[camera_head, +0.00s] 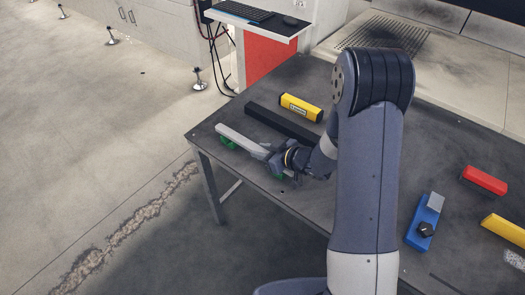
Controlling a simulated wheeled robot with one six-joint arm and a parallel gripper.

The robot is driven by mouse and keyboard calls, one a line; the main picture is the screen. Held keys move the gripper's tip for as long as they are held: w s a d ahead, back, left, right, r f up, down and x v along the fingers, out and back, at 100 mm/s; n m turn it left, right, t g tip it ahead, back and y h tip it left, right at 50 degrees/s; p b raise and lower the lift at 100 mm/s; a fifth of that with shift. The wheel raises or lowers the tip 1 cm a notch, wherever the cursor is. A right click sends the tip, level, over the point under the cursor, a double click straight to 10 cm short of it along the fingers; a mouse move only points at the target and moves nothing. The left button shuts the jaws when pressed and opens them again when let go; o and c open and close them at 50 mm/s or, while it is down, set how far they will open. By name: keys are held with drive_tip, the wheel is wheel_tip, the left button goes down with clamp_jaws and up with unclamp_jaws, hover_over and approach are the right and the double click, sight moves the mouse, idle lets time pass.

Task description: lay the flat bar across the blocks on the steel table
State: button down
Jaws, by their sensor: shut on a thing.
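The flat bar (240,141) is a long light-grey strip near the left edge of the steel table (347,196). My gripper (274,160) is shut on the bar's near right end. The bar's far left end is over a green block (228,143). A bit of green (281,175) shows below my gripper, mostly hidden by it. The bar looks about level, just above or touching the green block; I cannot tell which.
A black bar (283,124) and a yellow labelled block (301,107) lie behind the flat bar. At the right are a red block (485,180), a blue fixture with a black knob (419,233) and another yellow piece (506,230). The middle back of the table is clear.

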drive_tip(key=shift+f, duration=0.15)
drive_tip(key=c, duration=1.1)
unclamp_jaws()
drive_tip(key=shift+s+d+r, duration=0.15)
drive_tip(key=shift+d+r, duration=0.1)
drive_tip(key=shift+r, duration=0.05)
drive_tip(key=p+v, duration=0.1)
drive_tip(key=v, duration=1)
drive_tip(key=shift+s+d+r, duration=0.1)
drive_tip(key=shift+s+d, duration=0.05)
